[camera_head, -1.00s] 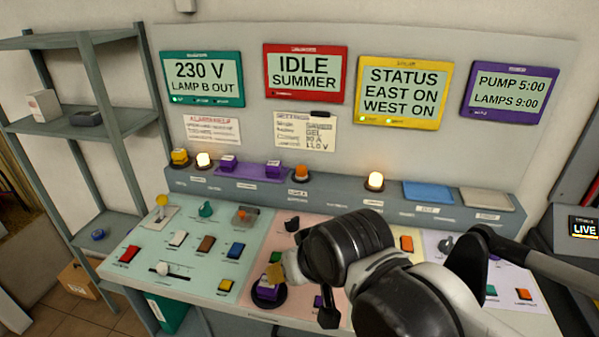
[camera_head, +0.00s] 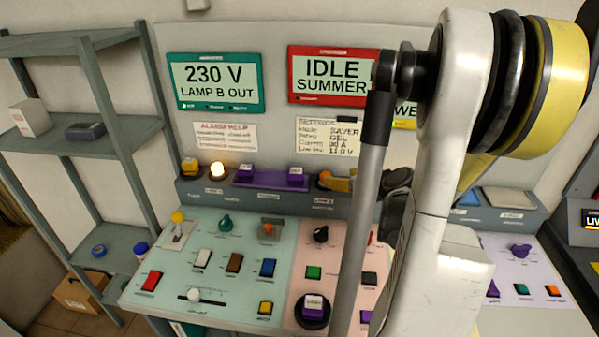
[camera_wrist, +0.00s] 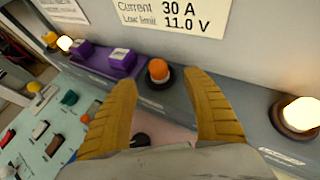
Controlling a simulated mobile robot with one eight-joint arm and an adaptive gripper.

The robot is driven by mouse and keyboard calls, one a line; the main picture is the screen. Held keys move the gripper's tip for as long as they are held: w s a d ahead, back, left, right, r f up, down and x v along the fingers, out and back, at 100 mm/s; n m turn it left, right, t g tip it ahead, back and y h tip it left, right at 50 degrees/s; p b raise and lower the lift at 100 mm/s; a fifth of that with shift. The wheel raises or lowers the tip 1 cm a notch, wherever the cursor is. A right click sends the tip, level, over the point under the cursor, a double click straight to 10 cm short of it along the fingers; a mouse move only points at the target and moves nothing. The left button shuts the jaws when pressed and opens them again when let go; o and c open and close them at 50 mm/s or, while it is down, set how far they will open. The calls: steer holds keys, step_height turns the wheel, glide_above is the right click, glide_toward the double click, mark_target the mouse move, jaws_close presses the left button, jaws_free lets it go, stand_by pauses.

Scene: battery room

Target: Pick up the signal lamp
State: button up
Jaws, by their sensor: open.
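A signal lamp with an orange, unlit dome (camera_wrist: 158,70) on a dark round base stands on the grey ledge. In the wrist view it shows between the tips of my gripper (camera_wrist: 160,80), whose two yellow fingers are spread on either side. I cannot tell whether they touch it. Another lamp, glowing pale, stands further left on the ledge (camera_head: 217,171). A third, also glowing, shows at the right in the wrist view (camera_wrist: 299,116).
Purple blocks (camera_wrist: 122,62) sit on the ledge left of the orange lamp. The panel wall with a paper note (camera_wrist: 180,12) rises close behind. Below, the sloped console (camera_head: 215,245) carries several switches and a purple block in a dark round holder (camera_head: 312,306).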

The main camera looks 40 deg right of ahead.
mark_target(325, 176)
steer(key=x, duration=0.4)
steer(key=shift+s+f+b, duration=0.1)
steer(key=shift+b, duration=0.3)
steer(key=x, duration=0.1)
steer(key=b+x, duration=0.1)
steer(key=x, duration=0.3)
steer(key=shift+w+a+b, duration=0.25)
steer(key=shift+w+b, duration=0.05)
steer(key=shift+b, duration=0.1)
steer(key=c, duration=1.3)
